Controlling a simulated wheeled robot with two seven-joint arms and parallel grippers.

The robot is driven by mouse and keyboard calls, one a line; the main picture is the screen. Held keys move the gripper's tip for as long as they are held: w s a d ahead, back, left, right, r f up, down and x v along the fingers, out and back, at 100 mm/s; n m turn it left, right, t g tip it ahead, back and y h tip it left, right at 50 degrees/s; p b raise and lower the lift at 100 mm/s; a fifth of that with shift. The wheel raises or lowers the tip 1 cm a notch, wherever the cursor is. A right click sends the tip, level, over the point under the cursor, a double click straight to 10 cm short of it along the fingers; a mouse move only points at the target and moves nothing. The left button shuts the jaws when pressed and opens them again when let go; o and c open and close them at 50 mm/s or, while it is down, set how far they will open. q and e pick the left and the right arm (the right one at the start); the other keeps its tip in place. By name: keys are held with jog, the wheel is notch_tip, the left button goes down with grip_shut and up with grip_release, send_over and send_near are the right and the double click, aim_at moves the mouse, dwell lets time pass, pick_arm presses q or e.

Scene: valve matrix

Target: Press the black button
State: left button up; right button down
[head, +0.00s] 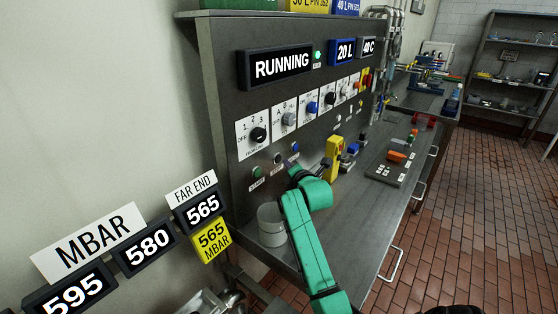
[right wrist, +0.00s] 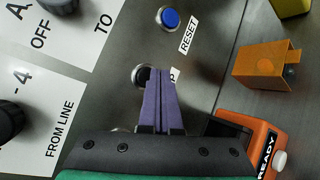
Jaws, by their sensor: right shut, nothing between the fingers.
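The black button (head: 277,158) sits on the dark upright panel between a green button (head: 257,172) and a blue button (head: 295,147). In the right wrist view the black button (right wrist: 141,75) is partly covered by my fingertips, and only the "P" of its label shows. My right gripper (right wrist: 158,72) is shut and empty, its purple fingers pointing at the panel over the button's right side. I cannot tell whether they touch it. In the head view my right gripper (head: 293,172) is close in front of the button row, mostly hidden by my teal arm. My left gripper is out of view.
A row of knobs, including a black one (head: 258,134), is above the buttons. A yellow device (head: 333,158) stands right of my gripper. A grey cup (head: 271,225) stands on the bench left of my arm. An orange box (right wrist: 263,66) shows in the right wrist view.

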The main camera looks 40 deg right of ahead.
dwell(0.8)
jog(key=shift+w+a, duration=0.1)
jog(key=shift+w, duration=0.3)
jog(key=shift+w+a, duration=0.15)
jog(key=shift+w, duration=0.25)
dwell(0.7)
jog(key=shift+s+d+p, duration=0.2)
jog(key=shift+s+p, duration=0.45)
jog(key=shift+s, duration=0.15)
